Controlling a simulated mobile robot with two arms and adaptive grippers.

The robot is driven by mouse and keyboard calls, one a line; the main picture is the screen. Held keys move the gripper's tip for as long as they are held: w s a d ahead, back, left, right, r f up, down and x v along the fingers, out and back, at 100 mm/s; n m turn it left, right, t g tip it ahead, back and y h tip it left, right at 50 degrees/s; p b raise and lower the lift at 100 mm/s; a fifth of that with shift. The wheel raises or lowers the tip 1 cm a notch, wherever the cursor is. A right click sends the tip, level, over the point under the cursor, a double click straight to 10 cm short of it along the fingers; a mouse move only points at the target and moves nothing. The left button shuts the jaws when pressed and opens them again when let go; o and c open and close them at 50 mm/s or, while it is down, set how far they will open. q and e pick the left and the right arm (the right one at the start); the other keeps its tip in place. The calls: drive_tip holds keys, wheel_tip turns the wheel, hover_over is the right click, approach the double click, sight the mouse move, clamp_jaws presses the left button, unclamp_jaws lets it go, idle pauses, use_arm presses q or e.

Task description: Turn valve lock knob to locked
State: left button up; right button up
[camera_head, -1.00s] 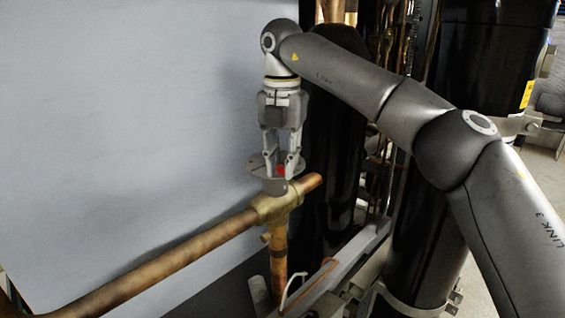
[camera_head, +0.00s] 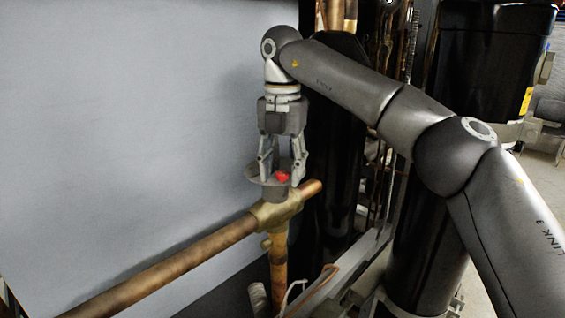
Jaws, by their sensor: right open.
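The plate sits on a brass valve body (camera_head: 276,212) that joins the copper pipes. My right gripper (camera_head: 282,179) points straight down over the knob. Its two fingers are apart, one on each side of the red knob, with a visible gap. I cannot tell whether either finger touches the knob. The knob's lock marking is too small to read. My left gripper is not in view.
A long copper pipe (camera_head: 170,266) runs from the valve to the lower left, and a vertical one (camera_head: 278,262) drops below it. A grey wall panel (camera_head: 120,110) stands behind. Black cylinders (camera_head: 335,140) stand close on the right, with thin copper tubing between them.

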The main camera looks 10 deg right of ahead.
sight(283, 172)
drive_tip(key=shift+r, duration=3.8)
